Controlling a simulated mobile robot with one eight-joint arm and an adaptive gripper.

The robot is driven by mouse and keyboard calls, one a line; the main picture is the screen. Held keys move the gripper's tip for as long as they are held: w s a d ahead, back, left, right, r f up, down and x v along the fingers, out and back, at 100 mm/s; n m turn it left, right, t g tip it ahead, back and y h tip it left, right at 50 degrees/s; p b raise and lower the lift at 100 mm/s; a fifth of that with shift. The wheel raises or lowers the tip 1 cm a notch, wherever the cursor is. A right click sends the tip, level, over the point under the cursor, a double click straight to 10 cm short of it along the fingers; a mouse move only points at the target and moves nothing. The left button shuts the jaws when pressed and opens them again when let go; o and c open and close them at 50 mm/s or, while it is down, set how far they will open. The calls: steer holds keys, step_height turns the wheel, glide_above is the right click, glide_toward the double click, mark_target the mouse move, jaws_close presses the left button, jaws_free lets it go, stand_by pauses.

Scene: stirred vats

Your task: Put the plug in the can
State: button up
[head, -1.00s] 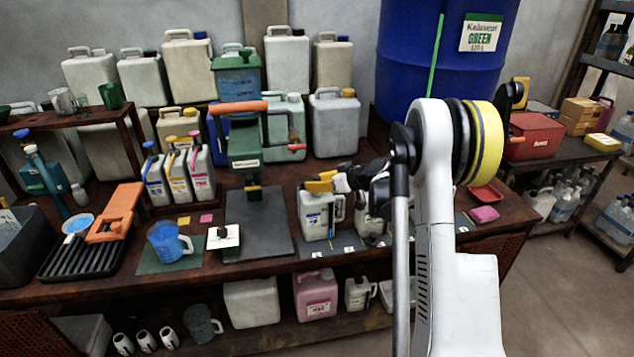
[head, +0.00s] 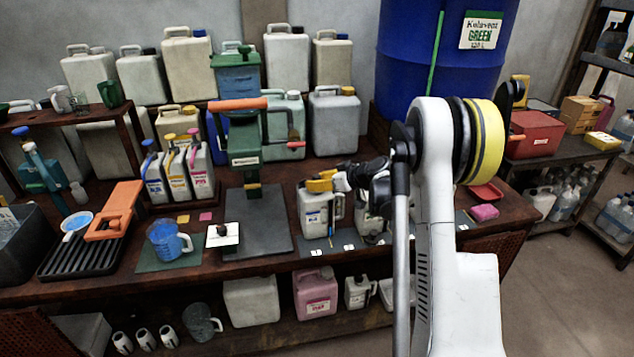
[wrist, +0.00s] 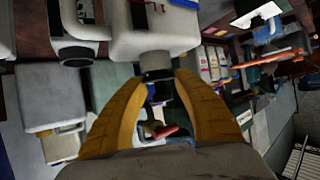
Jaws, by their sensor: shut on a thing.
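The white can (head: 314,218) stands on the dark mat at the right of the bench, below my gripper (head: 320,182). My gripper (wrist: 160,78) is shut on a small dark piece, taken to be the plug (wrist: 158,74), at the can's mouth. The fingers hide much of it, and I cannot tell how deep it sits in the mouth.
A second white can (head: 368,216) stands close on the right, partly behind my arm. A green press with an orange handle (head: 238,104) stands left of the can. A blue jug (head: 165,242) and a white card (head: 222,236) lie farther left. Several jerrycans line the back.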

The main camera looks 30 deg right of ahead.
steer(key=shift+s+f+b, duration=0.15)
steer(key=shift+f+b, duration=0.25)
steer(key=shift+f, duration=0.1)
stand_by(0.3)
steer(key=o, duration=0.9)
steer(key=shift+w+f, duration=0.15)
steer(key=shift+w, duration=0.05)
steer(key=shift+s, duration=0.1)
steer(key=o, duration=0.6)
steer(key=shift+r, duration=0.2)
steer(key=shift+r+p, duration=2.25)
steer(key=shift+r, duration=1.5)
